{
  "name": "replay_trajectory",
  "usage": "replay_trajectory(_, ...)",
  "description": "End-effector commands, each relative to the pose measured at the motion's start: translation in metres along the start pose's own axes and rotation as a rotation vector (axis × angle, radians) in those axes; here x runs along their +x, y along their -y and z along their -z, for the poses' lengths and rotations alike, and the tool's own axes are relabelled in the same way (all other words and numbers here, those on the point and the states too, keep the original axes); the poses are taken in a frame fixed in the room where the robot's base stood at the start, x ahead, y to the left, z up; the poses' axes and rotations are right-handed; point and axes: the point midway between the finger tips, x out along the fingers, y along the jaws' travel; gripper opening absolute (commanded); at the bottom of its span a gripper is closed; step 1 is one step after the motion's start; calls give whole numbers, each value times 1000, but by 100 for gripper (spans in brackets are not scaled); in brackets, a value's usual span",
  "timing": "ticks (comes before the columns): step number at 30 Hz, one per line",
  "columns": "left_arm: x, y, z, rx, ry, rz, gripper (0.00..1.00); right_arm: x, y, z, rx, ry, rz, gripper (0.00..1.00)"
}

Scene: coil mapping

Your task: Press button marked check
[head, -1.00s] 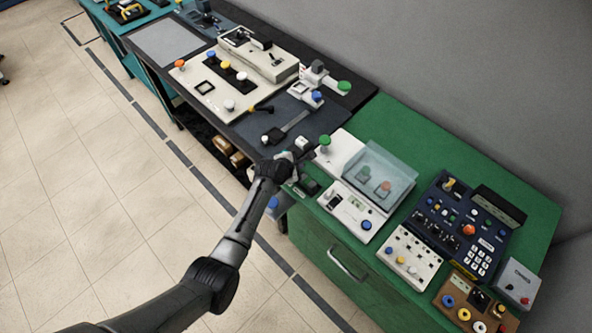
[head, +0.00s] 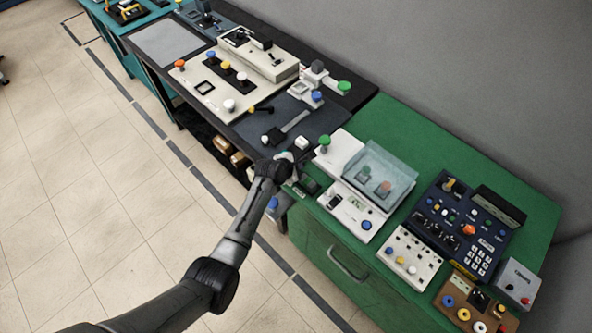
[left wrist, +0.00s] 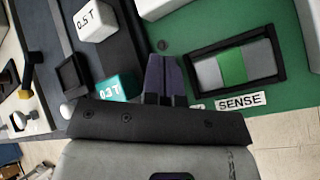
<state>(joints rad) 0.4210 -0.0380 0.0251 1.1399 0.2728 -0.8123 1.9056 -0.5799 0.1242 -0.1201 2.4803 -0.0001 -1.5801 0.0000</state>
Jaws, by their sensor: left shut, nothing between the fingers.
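My left gripper (head: 308,158) is at the near left corner of the green bench, beside the seam with the dark bench. In the left wrist view its two dark purple fingers (left wrist: 163,78) are together, with nothing between them. They point over the green surface, left of a black-framed panel (left wrist: 232,62) with a green middle band and a "SENSE" label (left wrist: 240,103). I cannot read a button marked check in either view. Several buttons show on the green bench, among them a green one (head: 325,141) and a blue one (head: 366,225). My right gripper is not in view.
A white block marked 0.5 T (left wrist: 95,20) and a teal block marked 0.3 T (left wrist: 115,87) are left of the fingers. A clear cover (head: 378,172), a dark keypad panel (head: 462,225) and a white button panel (head: 408,258) stand on the green bench (head: 450,145).

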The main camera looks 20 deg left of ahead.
Motion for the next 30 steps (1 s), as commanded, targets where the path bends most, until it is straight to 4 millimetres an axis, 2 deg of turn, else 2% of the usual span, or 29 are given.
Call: replay_trajectory(30,6,4,4,0,0,0,0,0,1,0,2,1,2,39)
